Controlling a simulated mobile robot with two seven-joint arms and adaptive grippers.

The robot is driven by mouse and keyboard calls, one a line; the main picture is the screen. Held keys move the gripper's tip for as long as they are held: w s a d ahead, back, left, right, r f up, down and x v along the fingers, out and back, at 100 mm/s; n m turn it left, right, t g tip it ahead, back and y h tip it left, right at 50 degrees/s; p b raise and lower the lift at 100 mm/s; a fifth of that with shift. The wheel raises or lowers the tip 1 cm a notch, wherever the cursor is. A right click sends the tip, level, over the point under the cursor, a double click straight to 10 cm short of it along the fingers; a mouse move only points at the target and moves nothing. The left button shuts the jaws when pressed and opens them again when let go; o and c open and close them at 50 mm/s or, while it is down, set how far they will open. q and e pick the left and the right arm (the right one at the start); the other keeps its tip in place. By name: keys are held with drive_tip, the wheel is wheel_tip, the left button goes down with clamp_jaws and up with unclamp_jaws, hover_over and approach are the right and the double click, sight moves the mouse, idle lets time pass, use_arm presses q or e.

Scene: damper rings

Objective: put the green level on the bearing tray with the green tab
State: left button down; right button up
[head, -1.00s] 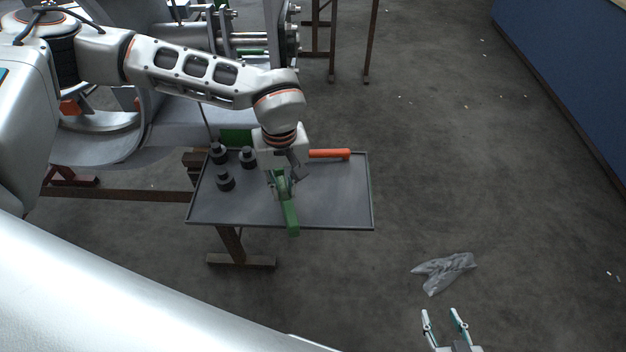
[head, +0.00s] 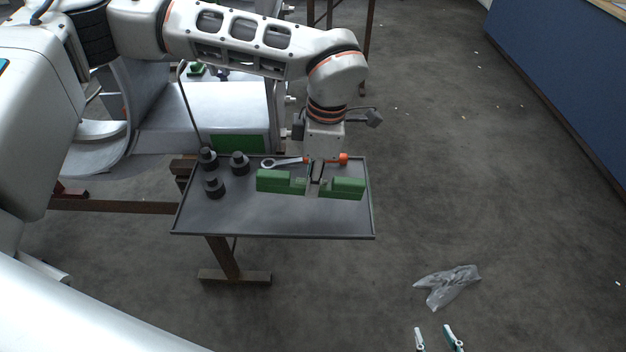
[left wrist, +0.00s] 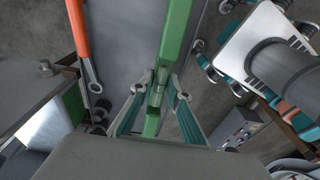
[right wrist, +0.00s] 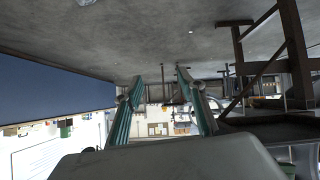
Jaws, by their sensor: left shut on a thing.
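The green level (head: 275,183) is held crosswise, left to right, over the right part of a grey tray (head: 190,222). I cannot tell whether it touches the tray. A green tab (head: 240,143) shows at the tray's far edge. My left gripper (head: 314,188) is shut on the level's middle. In the left wrist view the level (left wrist: 178,35) runs away from me between the fingers (left wrist: 158,98). My right gripper (head: 437,342) is open and empty at the bottom edge of the head view. Its fingers (right wrist: 165,92) are apart in the right wrist view.
Three black stepped cylinders (head: 240,162) stand at the tray's left. A wrench with an orange handle (head: 343,159) lies along the far edge, partly hidden by my gripper. The tray's front is bare. A crumpled grey sheet (head: 447,287) lies on the floor at right.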

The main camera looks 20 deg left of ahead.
use_arm(q)
drive_tip(key=shift+d, duration=0.15)
use_arm(e)
drive_tip(key=shift+d, duration=0.1)
use_arm(q)
drive_tip(key=shift+f+b, duration=0.75)
drive_tip(key=shift+f, duration=1.2)
drive_tip(key=shift+f+b, duration=0.5)
drive_tip(key=shift+f, duration=0.85)
use_arm(e)
drive_tip(key=shift+d+f, duration=0.2)
drive_tip(key=shift+f, duration=1)
